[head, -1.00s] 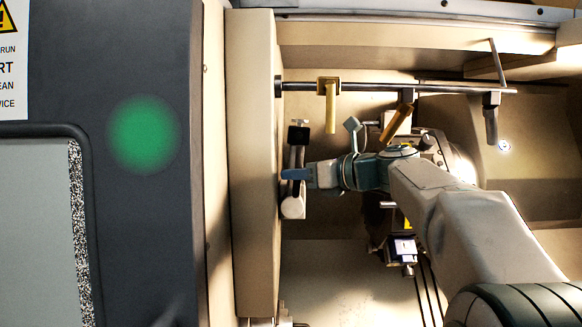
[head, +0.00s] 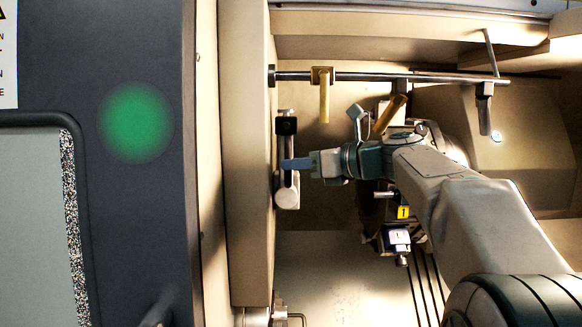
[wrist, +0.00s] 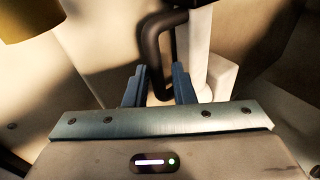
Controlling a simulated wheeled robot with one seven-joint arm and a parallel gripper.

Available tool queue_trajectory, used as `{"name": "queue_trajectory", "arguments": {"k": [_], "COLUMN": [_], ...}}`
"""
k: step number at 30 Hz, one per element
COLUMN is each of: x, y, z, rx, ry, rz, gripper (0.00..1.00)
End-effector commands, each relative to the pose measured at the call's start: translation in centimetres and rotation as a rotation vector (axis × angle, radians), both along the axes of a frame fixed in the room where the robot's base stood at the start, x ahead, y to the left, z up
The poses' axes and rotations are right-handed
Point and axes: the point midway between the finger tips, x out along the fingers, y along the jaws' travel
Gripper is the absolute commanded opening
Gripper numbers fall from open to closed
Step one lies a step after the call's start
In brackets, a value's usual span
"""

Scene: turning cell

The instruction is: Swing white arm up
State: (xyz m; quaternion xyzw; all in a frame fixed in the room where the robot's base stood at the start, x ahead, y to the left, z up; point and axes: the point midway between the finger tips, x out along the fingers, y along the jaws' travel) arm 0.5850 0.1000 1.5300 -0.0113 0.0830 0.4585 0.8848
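The white arm (head: 288,185) stands about upright against the cream wall in the head view, with a black block at its top and a rounded pale foot. My gripper (head: 290,164) has its blue fingers at the arm's middle, level with it in the picture. In the wrist view my gripper (wrist: 160,88) is open, its two fingers apart. A dark bent tube (wrist: 153,45) shows between and beyond the fingertips. A white post (wrist: 199,45) with a block at its foot, seemingly the white arm, stands just beyond the right finger. I cannot tell whether anything touches.
A metal rail (head: 390,76) crosses above my gripper, with a yellow handle (head: 324,100) hanging from it. A second yellow piece (head: 388,116) is near my wrist. A machine block with a yellow tag (head: 403,212) is below my arm. The dark door panel (head: 150,220) fills the left.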

Motion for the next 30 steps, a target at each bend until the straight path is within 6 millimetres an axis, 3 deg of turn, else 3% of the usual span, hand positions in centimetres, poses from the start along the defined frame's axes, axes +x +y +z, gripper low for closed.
{"name": "queue_trajectory", "arguments": {"k": [9, 15, 30], "x": [-4.1, -5.9, -6.7], "y": [-6.1, -8.6, -9.4], "z": [0.9, 1.5, 1.7], "rx": [-0.001, -0.001, -0.005], "ry": [-0.002, -0.001, -0.002], "rz": [-0.006, -0.003, 0.000], "gripper": [0.22, 0.22, 0.22]}}
